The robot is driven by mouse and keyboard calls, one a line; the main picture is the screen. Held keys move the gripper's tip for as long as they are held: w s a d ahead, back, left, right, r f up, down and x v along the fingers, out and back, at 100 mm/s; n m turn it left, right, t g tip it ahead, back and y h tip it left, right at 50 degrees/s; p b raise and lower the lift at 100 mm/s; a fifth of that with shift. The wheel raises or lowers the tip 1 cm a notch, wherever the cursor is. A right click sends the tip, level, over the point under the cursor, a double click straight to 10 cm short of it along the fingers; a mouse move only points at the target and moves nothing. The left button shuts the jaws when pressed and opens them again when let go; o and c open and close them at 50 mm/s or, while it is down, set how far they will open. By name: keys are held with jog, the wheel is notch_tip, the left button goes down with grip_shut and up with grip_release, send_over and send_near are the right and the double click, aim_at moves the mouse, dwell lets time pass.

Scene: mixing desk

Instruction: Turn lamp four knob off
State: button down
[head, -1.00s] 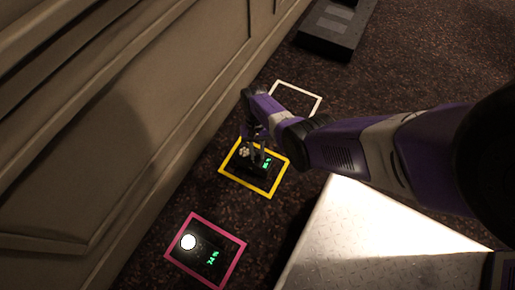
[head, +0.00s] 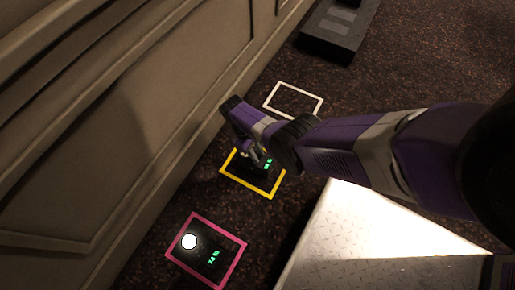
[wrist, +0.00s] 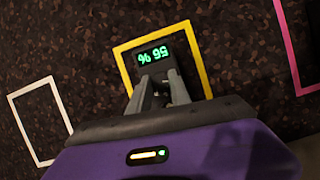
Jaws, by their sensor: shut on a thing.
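A small black dimmer box (wrist: 152,57) with a green display sits inside a yellow frame (head: 272,195) on the dark floor. In the wrist view the display is upside down and seems to read 56 %. My gripper (head: 262,160) is over this box, fingers pointing down at it. In the wrist view its fingers (wrist: 160,88) reach to just below the display. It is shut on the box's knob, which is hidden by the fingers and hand. No label tells which lamp this box belongs to.
A pink frame (head: 171,249) nearer me holds another box with a glowing white knob (head: 189,241) and a green display. An empty white frame (head: 312,112) lies beyond. A panelled wall (head: 90,120) runs close along the left. A dark slab (head: 335,38) lies at the far end.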

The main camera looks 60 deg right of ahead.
jog(key=shift+n+h, duration=0.3)
jog(key=shift+n, duration=0.3)
jog(key=c, duration=1.2)
grip_release()
jog(key=p+v, duration=0.4)
jog(key=v, duration=0.3)
jog(key=shift+r, duration=0.35)
jog(key=shift+w, duration=0.15)
